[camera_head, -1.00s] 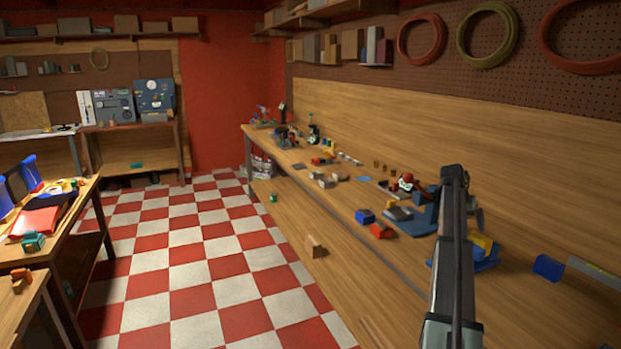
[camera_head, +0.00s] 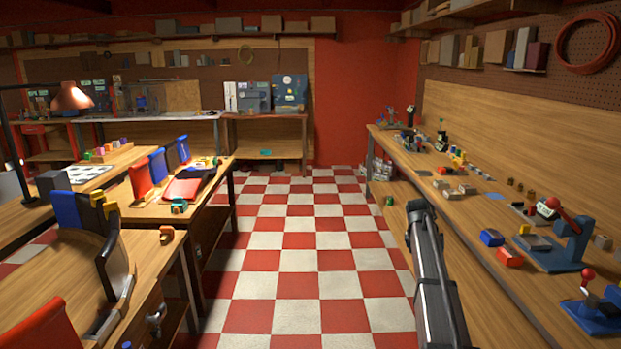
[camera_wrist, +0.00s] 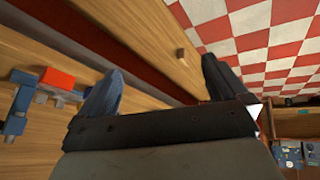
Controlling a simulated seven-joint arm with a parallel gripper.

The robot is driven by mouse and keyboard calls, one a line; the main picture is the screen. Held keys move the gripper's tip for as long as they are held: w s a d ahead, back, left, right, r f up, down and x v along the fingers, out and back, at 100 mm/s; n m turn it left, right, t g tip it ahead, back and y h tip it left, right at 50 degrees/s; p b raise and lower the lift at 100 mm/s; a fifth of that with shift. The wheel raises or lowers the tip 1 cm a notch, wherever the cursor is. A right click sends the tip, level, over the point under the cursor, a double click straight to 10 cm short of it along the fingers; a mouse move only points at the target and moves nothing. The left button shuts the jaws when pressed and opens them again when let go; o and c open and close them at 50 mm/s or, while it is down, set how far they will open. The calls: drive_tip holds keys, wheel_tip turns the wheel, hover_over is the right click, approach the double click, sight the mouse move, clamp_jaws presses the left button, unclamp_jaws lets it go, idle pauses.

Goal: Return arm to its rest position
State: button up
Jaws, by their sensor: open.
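My arm (camera_head: 436,275) shows in the head view as a dark link rising from the lower edge, in front of the checkered floor and the right bench's front edge. My gripper (camera_wrist: 162,68) shows in the wrist view with its two dark fingers spread wide. Nothing is between the fingers. It is tilted over the edge of the wooden bench, with the floor beyond. In the head view I cannot make out the fingers.
Left benches carry a red bin (camera_head: 140,178) and a dark curved stand (camera_head: 100,250). The checkered floor (camera_head: 300,260) between is clear.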

drive_tip(key=s+a+f+n+y, duration=0.1)
drive_tip(key=a+f, duration=0.3)
drive_tip(key=a, duration=0.3)
drive_tip(key=s+a+f+n, duration=0.1)
drive_tip(key=a+f, duration=0.4)
drive_tip(key=a, duration=0.1)
drive_tip(key=s+a+f+n+g+y, duration=0.1)
drive_tip(key=s+a+f+g, duration=0.15)
drive_tip(key=s+f, duration=0.8)
drive_tip(key=s+a+f+g, duration=0.1)
drive_tip(key=s+a+f, duration=0.2)
drive_tip(key=s+f, duration=0.75)
drive_tip(key=s+a+f+n+g+y, duration=0.15)
drive_tip(key=s+f+g, duration=0.25)
drive_tip(key=s+f, duration=1.35)
drive_tip(key=s+a+f+g, duration=0.1)
drive_tip(key=s+f, duration=0.1)
drive_tip(key=s, duration=1.1)
drive_tip(key=s+a+f+g, duration=0.1)
drive_tip(key=s+a+g, duration=0.1)
drive_tip(key=s, duration=1.1)
drive_tip(key=shift+a+f+y, duration=0.15)
drive_tip(key=shift+f+y, duration=0.2)
drive_tip(key=shift+y, duration=0.1)
drive_tip(key=shift+g, duration=0.25)
